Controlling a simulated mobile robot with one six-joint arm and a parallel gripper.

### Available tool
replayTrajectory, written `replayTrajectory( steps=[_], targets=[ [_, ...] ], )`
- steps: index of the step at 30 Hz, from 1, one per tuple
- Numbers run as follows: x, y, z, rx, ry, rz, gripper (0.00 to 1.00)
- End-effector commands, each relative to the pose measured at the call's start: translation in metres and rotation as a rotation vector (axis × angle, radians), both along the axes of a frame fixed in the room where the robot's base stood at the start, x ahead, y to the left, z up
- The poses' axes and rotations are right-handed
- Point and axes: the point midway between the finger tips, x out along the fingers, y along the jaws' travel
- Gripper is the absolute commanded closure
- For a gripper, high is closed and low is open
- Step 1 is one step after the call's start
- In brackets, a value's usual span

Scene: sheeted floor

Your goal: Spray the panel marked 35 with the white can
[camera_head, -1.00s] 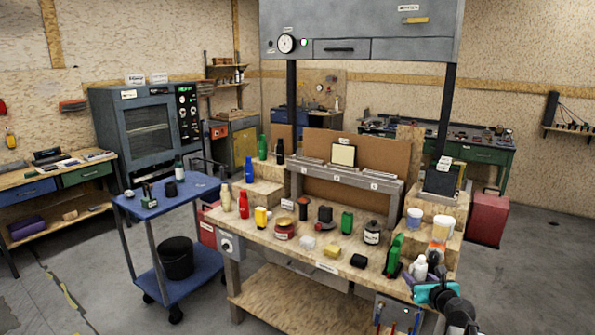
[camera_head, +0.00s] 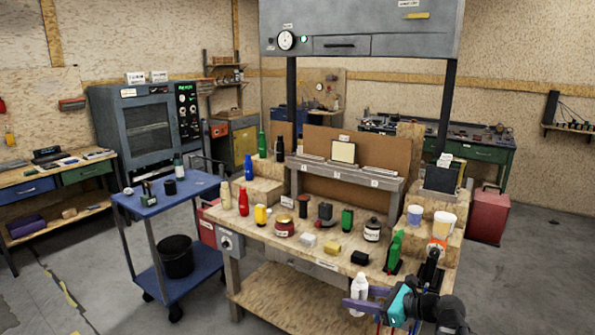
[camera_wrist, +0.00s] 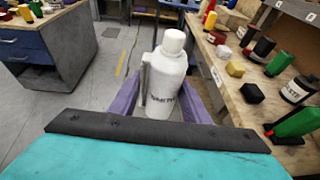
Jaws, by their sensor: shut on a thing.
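The white can (camera_head: 359,288) is upright in my gripper (camera_head: 362,302), in front of the bench's right front edge. A dark panel (camera_head: 441,179) stands at the right with a tag above. The tags are too small to read, so I cannot tell which is 35.
The wooden bench (camera_head: 290,248) holds several bottles, jars and blocks. A grey hood (camera_head: 360,32) hangs above. A blue cart (camera_head: 165,198) stands at the left. The floor in front is clear.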

Motion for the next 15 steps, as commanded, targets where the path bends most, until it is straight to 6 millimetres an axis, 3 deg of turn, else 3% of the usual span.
replayTrajectory(
  steps=[15],
  targets=[
    [-0.0058,0.0039,-0.0010,0.000,0.000,0.032,0.65]
  ],
)
